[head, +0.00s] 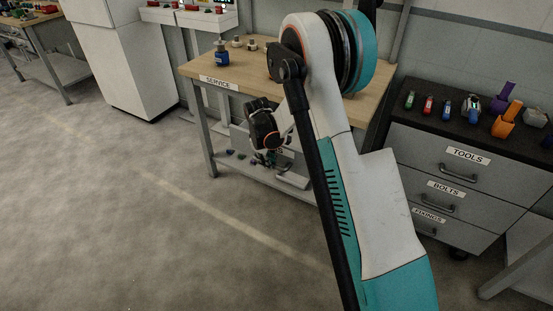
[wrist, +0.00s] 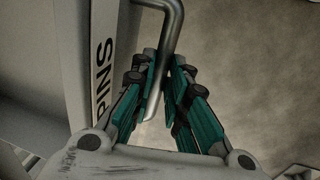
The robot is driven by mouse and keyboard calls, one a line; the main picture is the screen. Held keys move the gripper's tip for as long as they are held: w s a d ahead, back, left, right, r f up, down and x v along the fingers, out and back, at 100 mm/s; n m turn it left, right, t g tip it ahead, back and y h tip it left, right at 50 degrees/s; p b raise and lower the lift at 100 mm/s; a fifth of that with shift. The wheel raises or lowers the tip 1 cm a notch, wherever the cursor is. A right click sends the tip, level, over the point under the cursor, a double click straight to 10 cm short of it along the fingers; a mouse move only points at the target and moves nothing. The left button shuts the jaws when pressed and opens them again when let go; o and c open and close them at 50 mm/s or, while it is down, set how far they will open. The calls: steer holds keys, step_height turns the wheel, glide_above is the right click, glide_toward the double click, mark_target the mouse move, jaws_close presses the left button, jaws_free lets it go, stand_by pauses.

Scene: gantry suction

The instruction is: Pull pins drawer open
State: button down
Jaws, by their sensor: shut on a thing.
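The pins drawer shows in the wrist view as a pale front with a dark-lettered PINS label (wrist: 103,85) running up the left side. Its bent metal bar handle (wrist: 172,18) stands off to the right of the label and passes between my fingers. My gripper (wrist: 166,70) is shut on this handle, with a teal finger on each side. In the head view my gripper (head: 268,160) is low at the service table, partly covered by my arm. The drawer is mostly hidden there, and I cannot tell how far it is open.
The service table (head: 205,70) holds a blue jar (head: 222,54) and small parts. At right, a grey drawer cabinet (head: 410,147) is labelled TOOLS, BOLTS and FIXINGS. A white cabinet (head: 120,60) stands at back left. The floor (head: 130,220) in front is clear.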

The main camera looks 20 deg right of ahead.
steer(key=shift+s+a, duration=0.25)
steer(key=c, duration=1.8)
jaws_free()
steer(key=shift+c, duration=0.2)
steer(key=shift+r, duration=0.1)
step_height(320, 180, up, 12)
steer(key=s+a, duration=0.1)
steer(key=a, duration=0.1)
steer(key=shift+s+f, duration=0.2)
